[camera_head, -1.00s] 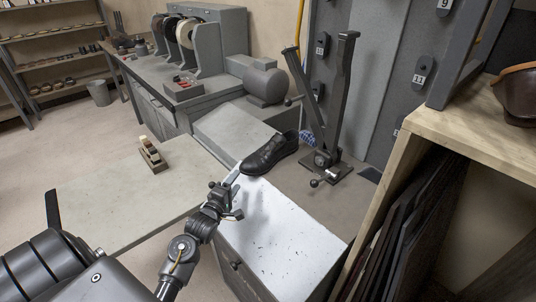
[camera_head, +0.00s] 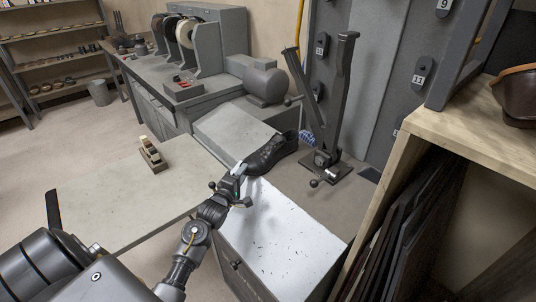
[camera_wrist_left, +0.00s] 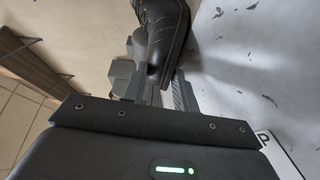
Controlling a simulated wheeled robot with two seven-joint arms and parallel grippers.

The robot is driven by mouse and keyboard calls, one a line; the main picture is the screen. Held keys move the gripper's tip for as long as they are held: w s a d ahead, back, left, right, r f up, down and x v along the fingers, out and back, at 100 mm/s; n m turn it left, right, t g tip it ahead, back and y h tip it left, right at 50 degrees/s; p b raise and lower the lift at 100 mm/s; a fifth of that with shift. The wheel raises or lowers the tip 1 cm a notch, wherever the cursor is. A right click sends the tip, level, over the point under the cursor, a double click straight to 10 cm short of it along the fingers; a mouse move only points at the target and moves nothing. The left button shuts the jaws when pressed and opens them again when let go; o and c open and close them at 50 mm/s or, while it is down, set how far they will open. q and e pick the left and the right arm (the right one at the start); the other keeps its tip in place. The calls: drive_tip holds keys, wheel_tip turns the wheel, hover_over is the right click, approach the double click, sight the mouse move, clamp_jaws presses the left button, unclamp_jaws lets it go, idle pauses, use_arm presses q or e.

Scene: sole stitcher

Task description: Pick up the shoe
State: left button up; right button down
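My left gripper (camera_head: 241,169) is at the toe end of the shoe. In the left wrist view the shoe (camera_wrist_left: 163,32) is at the top centre, its toe pointing down toward the gripper. The fingers (camera_wrist_left: 158,88) are apart, with the toe at or between their tips; whether they touch it I cannot tell. My right gripper is not in view.
A pale table (camera_head: 120,197) with a small brush-like item (camera_head: 152,154) stands at the left. A dark metal stand (camera_head: 325,120) rises behind the shoe. A wooden shelf (camera_head: 460,127) with a brown leather item (camera_head: 516,95) is at the right. The cabinet top in front is clear.

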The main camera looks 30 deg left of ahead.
use_arm(q)
clamp_jaws()
drive_tip(key=shift+r, duration=0.1)
